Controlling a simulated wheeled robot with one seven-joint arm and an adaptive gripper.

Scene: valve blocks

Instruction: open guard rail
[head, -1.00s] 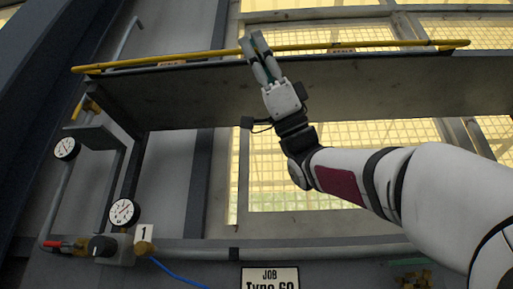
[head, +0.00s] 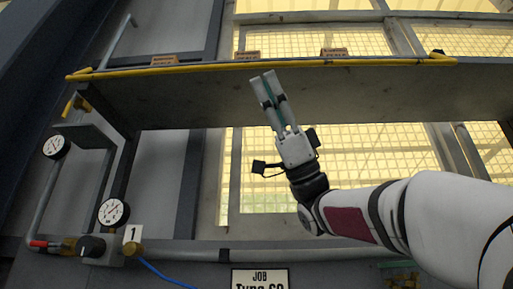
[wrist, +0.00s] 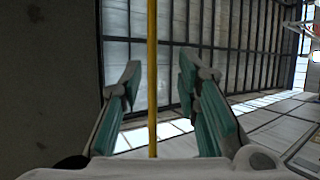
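The guard rail (head: 190,69) is a long yellow bar running along the front edge of the overhead shelf. It lies close to that edge, with small orange labels showing just above it. My gripper (head: 267,77) reaches up from the lower right, its fingertips overlapping the rail from below in the head view. In the wrist view my gripper (wrist: 157,85) has its fingers spread apart. The rail (wrist: 152,60) runs upright in that view through the gap between them, apart from both fingers. Whether it lies between the pads or beyond the tips is unclear.
The grey shelf (head: 380,98) spans the upper view. Two round gauges (head: 113,212) (head: 56,145), pipes and a black knob (head: 92,246) are at the left. A job sign (head: 260,280) is at the bottom. Yellow-lit mesh windows stand behind.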

